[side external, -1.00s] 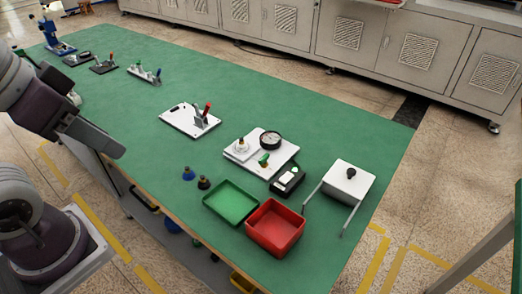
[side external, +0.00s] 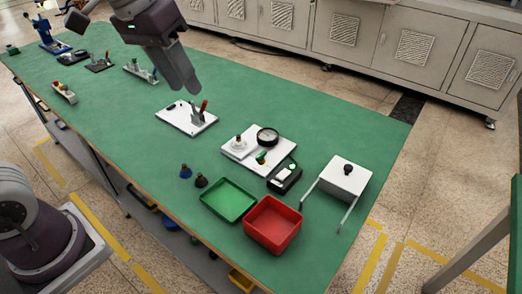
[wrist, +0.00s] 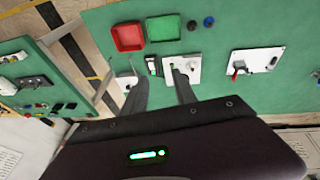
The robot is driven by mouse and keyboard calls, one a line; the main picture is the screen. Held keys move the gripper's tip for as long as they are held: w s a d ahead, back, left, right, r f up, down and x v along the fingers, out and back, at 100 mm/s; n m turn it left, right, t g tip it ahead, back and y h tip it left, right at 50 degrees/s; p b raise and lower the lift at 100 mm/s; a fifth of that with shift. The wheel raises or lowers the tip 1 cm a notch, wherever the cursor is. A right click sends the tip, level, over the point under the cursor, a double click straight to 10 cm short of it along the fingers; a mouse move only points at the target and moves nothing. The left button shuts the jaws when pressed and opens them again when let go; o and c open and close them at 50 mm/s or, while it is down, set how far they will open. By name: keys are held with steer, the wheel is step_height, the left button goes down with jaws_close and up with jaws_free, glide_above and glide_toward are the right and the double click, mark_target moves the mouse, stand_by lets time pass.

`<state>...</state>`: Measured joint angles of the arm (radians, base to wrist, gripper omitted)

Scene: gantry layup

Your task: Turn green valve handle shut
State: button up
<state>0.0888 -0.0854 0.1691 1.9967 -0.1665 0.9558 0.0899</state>
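The valve's green handle (side external: 261,157) is small and sits on a white plate (side external: 243,154) that also carries a round black gauge (side external: 267,136). In the wrist view the plate (wrist: 194,73) is partly hidden behind one finger, and the handle is too small to make out its angle clearly. My gripper (side external: 190,86) is above the table, behind and left of the plate in the side view, well apart from the handle. In the wrist view my gripper (wrist: 157,76) has its two fingers spread apart with nothing between them.
A green tray (side external: 229,200), a red bin (side external: 273,225) and a black box (side external: 285,177) stand near the plate. A white box (side external: 344,180) is to the right. A white board with a red lever (side external: 187,118) lies left of the plate. Blue (side external: 185,171) and black (side external: 201,181) knobs stand in front.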

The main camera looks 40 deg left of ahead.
steer(key=w+f+g, duration=0.1)
steer(key=w+f, duration=0.7)
steer(key=w, duration=0.4)
steer(key=g+y, duration=0.1)
steer(key=g, duration=0.1)
glide_above(261, 153)
steer(key=shift+m, duration=0.4)
step_height(261, 153, down, 16)
steer(key=shift+s, duration=0.15)
step_height(261, 153, down, 7)
steer(key=shift+r, duration=0.1)
steer(key=shift+f, duration=0.55)
jaws_close()
